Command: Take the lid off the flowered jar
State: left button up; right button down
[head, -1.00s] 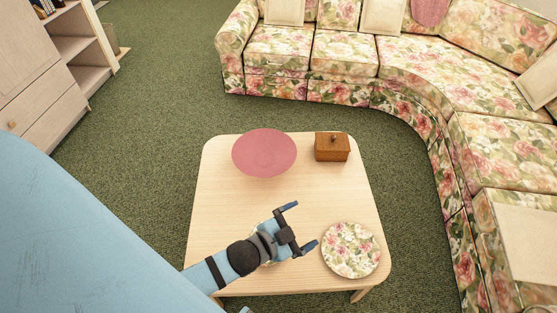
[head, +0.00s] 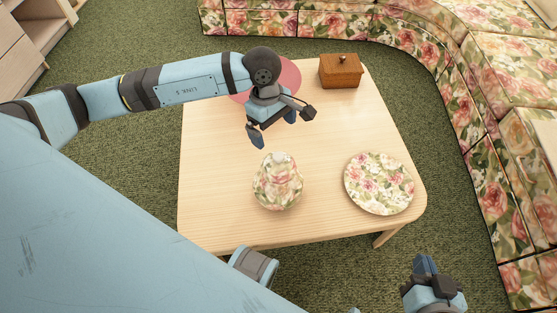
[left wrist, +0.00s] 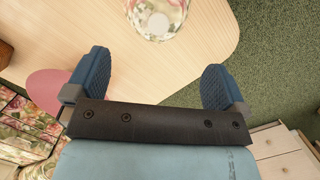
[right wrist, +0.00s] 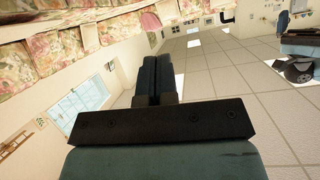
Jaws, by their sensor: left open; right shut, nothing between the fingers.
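The flowered jar (head: 277,190) stands upright on the light wood table, left of a matching flowered plate. Its lid (head: 281,161) sits on top, and lid and jar share the same floral pattern. My left gripper (head: 283,127) is open and empty above the table, behind the jar and apart from it. In the left wrist view the jar (left wrist: 145,22) shows at the top edge, partly cut off, ahead of the spread fingers (left wrist: 154,78). My right gripper (head: 426,268) is shut and empty beyond the table's front right corner. Its closed fingers show in the right wrist view (right wrist: 151,80).
The flowered plate (head: 379,183) lies at the table's right. A pink round dish (head: 290,75) is partly hidden behind my left gripper. A wooden box (head: 341,72) stands at the back right. The table (head: 215,190) is clear left of the jar. A floral sofa (head: 490,185) flanks the right.

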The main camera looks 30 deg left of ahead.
aim_at(277, 154)
pick_arm(q)
jog(key=f, duration=0.3)
jog(key=f+b, duration=0.1)
jog(key=f, duration=0.4)
jog(key=shift+s+d+f+b, duration=0.1)
jog(key=shift+d+f+b, duration=0.25)
jog(key=f, duration=0.2)
jog(key=f+b, duration=0.1)
jog(key=shift+d+f, duration=0.15)
jog(key=shift+d, duration=0.15)
jog(key=shift+d+f, duration=0.1)
jog(key=shift+f, duration=0.65)
jog(key=c, duration=0.6)
jog(key=shift+c, duration=0.4)
pick_arm(e)
notch_tip(277, 154, up, 6)
jog(key=w+a+t+y, duration=0.1)
jog(key=a+t+y, duration=0.1)
jog(key=a+t, duration=0.1)
jog(key=shift+w, duration=0.4)
jog(key=shift+d+f, duration=0.1)
jog(key=shift+f, duration=0.05)
